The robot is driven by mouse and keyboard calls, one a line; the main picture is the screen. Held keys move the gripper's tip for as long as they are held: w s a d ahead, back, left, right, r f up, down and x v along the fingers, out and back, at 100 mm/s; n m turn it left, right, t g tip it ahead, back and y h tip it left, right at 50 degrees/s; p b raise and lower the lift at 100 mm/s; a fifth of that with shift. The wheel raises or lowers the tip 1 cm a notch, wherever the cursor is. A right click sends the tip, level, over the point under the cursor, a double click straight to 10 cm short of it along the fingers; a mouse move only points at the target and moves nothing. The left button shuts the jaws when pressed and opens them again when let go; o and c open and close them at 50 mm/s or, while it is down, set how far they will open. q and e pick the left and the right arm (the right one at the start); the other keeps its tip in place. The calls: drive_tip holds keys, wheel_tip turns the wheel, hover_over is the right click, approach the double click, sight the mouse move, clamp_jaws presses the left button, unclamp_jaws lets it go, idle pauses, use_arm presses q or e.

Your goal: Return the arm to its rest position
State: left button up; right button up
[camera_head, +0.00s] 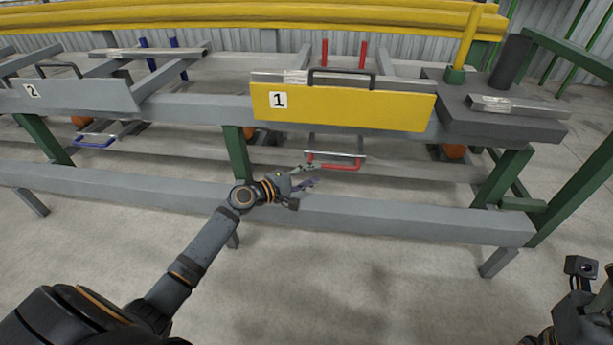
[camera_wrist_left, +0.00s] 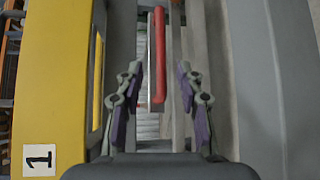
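My left gripper (camera_head: 307,177) is at the front of the runout table (camera_head: 390,217), below the yellow panel marked 1 (camera_head: 345,107). In the left wrist view the left gripper (camera_wrist_left: 159,72) is open, its purple-padded fingers wide apart with nothing held. A red handle (camera_head: 335,166) is just beyond the fingertips; it also shows in the left wrist view (camera_wrist_left: 159,40), lined up with the gap between the fingers. My right arm (camera_head: 582,310) shows only in part at the lower right corner, and its finger state cannot be made out.
A grey panel marked 2 (camera_head: 75,95) and a blue handle (camera_head: 96,142) are at the left. A grey block (camera_head: 500,120) carrying a metal bar (camera_head: 516,105) stands at the right. The front rail (camera_head: 120,185) runs close under my left gripper. The floor in front is clear.

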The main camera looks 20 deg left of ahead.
use_arm(q)
drive_tip(key=shift+v, duration=1.1)
